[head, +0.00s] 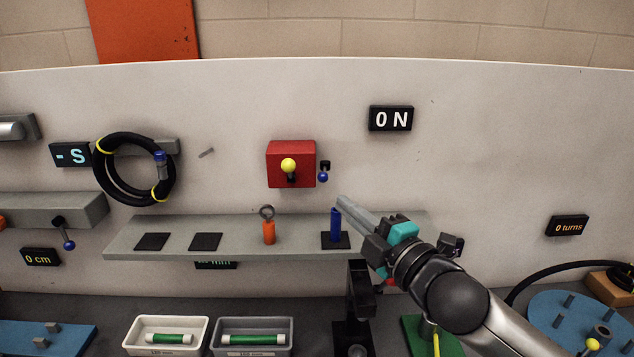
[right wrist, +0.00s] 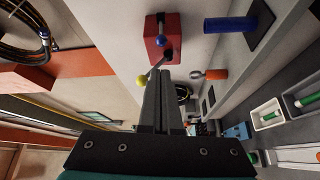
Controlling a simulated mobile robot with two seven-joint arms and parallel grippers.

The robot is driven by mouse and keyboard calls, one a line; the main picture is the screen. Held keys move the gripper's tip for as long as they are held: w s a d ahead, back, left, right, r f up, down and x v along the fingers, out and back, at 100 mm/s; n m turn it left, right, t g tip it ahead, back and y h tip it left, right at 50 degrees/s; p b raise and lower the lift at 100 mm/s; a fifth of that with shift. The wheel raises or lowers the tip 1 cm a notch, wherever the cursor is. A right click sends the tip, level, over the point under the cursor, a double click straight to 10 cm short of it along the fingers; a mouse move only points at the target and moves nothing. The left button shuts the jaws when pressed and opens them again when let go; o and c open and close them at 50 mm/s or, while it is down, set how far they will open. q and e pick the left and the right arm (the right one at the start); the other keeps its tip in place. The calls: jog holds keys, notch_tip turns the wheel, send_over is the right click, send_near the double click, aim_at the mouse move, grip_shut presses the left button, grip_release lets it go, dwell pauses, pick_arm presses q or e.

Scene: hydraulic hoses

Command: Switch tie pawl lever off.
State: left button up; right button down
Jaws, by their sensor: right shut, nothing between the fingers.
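A red box (head: 278,160) is fixed to the white panel. A lever with a yellow knob (head: 288,165) is on its front, and a smaller lever with a blue knob (head: 323,177) is at its right side. No label shows which is the tie pawl lever. A black sign (head: 390,118) reads "ON". My right gripper (head: 342,202) is shut and empty, below and to the right of the box. In the right wrist view its fingers (right wrist: 158,85) point toward the red box (right wrist: 158,48), with the yellow knob (right wrist: 142,79) just left of the tips. My left gripper is not in view.
A grey shelf (head: 180,233) below the box bears an orange ringed piece (head: 269,232) and a blue cylinder (head: 335,224) close to my right fingers. A hose coil (head: 98,165) hangs at the left. Trays (head: 292,325) stand below.

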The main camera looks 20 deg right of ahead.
aim_at(324, 172)
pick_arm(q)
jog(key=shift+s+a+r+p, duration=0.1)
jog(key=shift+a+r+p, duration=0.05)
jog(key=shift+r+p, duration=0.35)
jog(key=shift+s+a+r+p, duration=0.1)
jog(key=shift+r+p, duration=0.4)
pick_arm(e)
jog(key=x, duration=1)
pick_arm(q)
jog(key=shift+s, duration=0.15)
pick_arm(e)
jog(key=shift+s+d+f, duration=0.1)
jog(key=shift+s+d, duration=0.05)
jog(key=shift+d, duration=0.05)
